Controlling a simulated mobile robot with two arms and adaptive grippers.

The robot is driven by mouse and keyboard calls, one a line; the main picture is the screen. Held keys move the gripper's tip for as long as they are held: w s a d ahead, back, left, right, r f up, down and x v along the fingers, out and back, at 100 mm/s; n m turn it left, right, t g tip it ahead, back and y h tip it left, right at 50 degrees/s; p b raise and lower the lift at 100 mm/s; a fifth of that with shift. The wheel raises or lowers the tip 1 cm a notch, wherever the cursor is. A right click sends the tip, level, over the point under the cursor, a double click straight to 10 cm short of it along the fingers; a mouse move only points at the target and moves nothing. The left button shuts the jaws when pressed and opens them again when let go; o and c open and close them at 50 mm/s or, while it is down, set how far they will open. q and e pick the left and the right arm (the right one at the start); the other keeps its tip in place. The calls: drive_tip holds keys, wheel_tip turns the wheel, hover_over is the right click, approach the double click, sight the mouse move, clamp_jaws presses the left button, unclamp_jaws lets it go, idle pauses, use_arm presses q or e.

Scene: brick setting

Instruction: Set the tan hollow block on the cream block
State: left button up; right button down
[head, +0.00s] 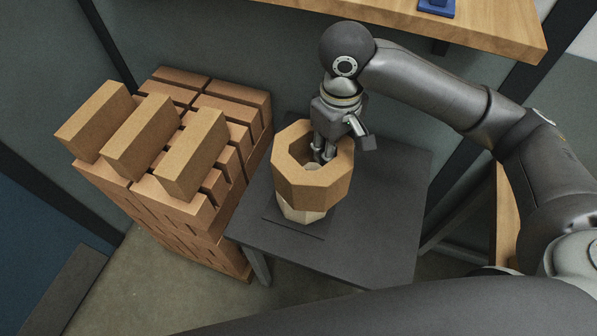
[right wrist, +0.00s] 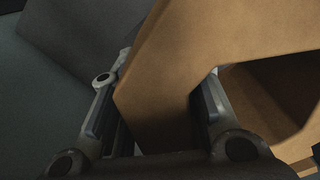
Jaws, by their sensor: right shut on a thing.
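The tan hollow block (head: 310,182) is an octagonal ring in the head view. It sits over the cream block (head: 301,213), whose lower part shows beneath it. I cannot tell whether the two touch. My right gripper (head: 323,153) is shut on the ring's far wall, with one finger inside the hollow. In the right wrist view the fingers (right wrist: 165,115) stand on both sides of the tan hollow block's wall (right wrist: 220,45). The cream block stands on a dark table (head: 375,225); its top is mostly hidden. My left gripper is not in view.
A stack of orange-brown bricks (head: 205,215) stands close to the table's left side, with several tan bricks (head: 140,137) on top. A wooden bench top (head: 450,25) is behind. The dark table is bare on its right side.

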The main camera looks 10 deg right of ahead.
drive_tip(key=s+a+r+n+p, duration=0.3)
drive_tip(key=s+a+n+p, duration=0.1)
drive_tip(key=n, duration=0.2)
drive_tip(key=w+d+f+p, duration=0.1)
drive_tip(key=w+f, duration=0.3)
drive_tip(key=w+d+f+p, duration=0.1)
drive_tip(key=w+f, duration=0.4)
drive_tip(key=w+f+p, duration=0.1)
drive_tip(key=w+f, duration=0.3)
drive_tip(key=shift+w+d+f, duration=0.2)
drive_tip(key=shift+d, duration=0.2)
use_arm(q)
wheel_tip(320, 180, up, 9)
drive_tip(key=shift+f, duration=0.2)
use_arm(e)
drive_tip(key=shift+f, duration=0.4)
drive_tip(key=shift+f, duration=0.2)
